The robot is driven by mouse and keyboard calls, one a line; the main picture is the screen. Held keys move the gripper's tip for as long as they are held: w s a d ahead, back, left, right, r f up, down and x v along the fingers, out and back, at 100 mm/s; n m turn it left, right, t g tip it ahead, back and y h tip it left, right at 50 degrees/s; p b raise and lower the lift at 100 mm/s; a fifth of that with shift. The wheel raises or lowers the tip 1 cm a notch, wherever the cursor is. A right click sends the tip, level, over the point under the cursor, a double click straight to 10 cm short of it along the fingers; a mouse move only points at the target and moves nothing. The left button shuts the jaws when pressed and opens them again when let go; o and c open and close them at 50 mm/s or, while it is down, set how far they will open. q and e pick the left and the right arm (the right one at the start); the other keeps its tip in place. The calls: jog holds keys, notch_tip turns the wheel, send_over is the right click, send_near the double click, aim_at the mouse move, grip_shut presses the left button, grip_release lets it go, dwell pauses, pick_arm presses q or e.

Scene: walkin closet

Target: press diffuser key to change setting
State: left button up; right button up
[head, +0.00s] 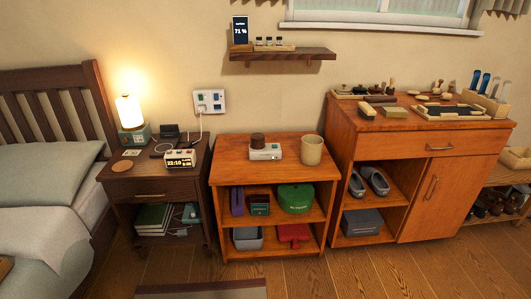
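A small white device with a dark brown round top (264,147) stands on the low middle cabinet in the head view. It looks like the diffuser, and small marks show on its front, too small to read as keys. A tall display (240,30) reading 71 % stands on the wall shelf above. Neither of my grippers shows in this view.
A beige cup (311,150) stands right of the device on the middle cabinet (228,165). A nightstand (150,187) at left holds a lit lamp (129,110) and a clock (180,159). A taller cabinet (440,200) stands at right. The wooden floor in front (340,275) is mostly clear.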

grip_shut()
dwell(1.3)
